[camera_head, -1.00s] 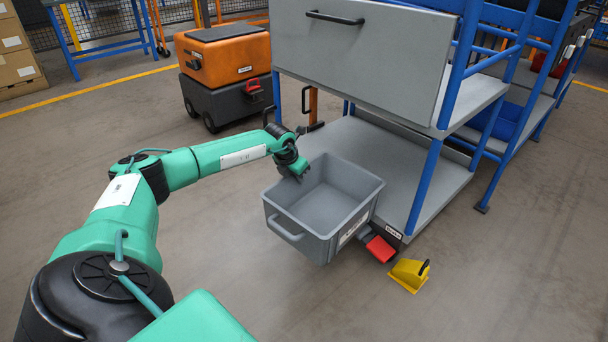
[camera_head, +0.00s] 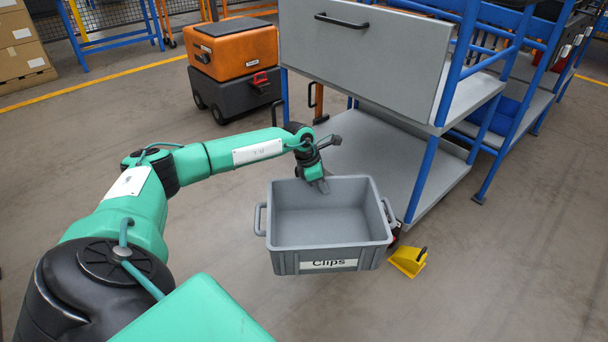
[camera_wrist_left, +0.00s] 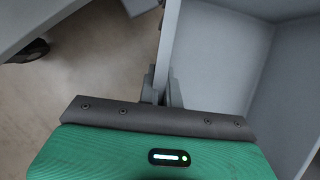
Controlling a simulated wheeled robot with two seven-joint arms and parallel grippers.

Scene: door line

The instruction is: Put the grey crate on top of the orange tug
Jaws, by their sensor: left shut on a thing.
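The grey crate (camera_head: 330,262) is empty, with a handle at each end and a label reading "Clips" on its near side. My left gripper (camera_head: 318,184) is shut on the crate's far rim, and the crate hangs clear of the floor. In the left wrist view the fingers (camera_wrist_left: 160,92) pinch the crate wall (camera_wrist_left: 206,62). The orange tug (camera_head: 238,52) stands behind on the left, orange above a dark grey wheeled base, with a dark flat top. My right gripper is out of view.
A grey and blue shelf unit (camera_head: 372,160) stands right behind the crate. A yellow wedge (camera_head: 408,262) lies on the floor at the crate's right. Cardboard boxes (camera_head: 18,42) stand at the back left. The floor between my left arm and the tug is open.

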